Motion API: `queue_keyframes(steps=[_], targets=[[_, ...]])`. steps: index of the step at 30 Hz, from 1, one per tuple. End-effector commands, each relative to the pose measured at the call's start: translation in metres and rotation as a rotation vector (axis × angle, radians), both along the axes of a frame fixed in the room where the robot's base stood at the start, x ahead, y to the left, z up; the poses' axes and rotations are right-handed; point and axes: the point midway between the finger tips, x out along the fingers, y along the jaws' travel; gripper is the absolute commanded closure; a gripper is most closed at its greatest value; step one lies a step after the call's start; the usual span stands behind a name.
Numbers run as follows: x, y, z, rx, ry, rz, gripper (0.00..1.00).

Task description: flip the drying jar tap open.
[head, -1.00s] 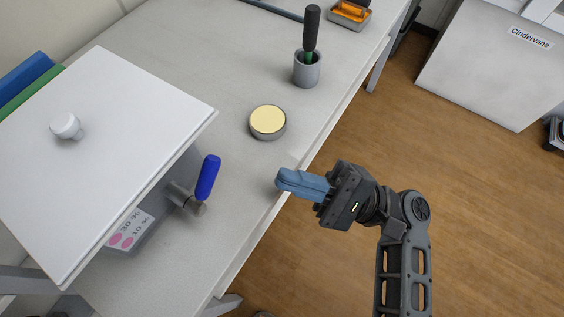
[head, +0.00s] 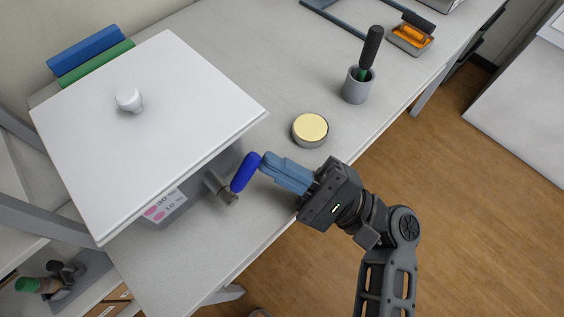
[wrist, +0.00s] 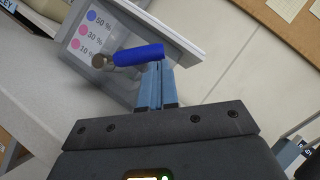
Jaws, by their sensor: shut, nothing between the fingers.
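The drying jar (head: 150,120) is a box with a white square lid and a round white knob, at the left of the head view. Its tap has a grey metal stem (head: 222,192) and a blue lever (head: 245,172), which slants up and to the right in the head view. The blue lever (wrist: 138,55) also shows in the wrist view, lying across the fingertips. My gripper (head: 264,163) is shut with nothing between its fingers. Its tips are at the lever's upper end and seem to touch it; exact contact is hard to tell.
A round tin with a cream top (head: 311,128) stands close beyond my gripper. A grey cup (head: 357,86) holding a dark-handled tool and an orange item in a tray (head: 410,36) stand farther back. The table's front edge runs below my wrist.

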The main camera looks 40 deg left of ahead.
Motion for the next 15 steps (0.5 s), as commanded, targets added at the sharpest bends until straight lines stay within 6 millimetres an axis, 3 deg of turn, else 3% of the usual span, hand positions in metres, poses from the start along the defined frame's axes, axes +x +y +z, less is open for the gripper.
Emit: queue_keyframes(steps=[15], targets=[[-0.0025,0.0,0.0081,-0.007,-0.097,0.001,1.0]])
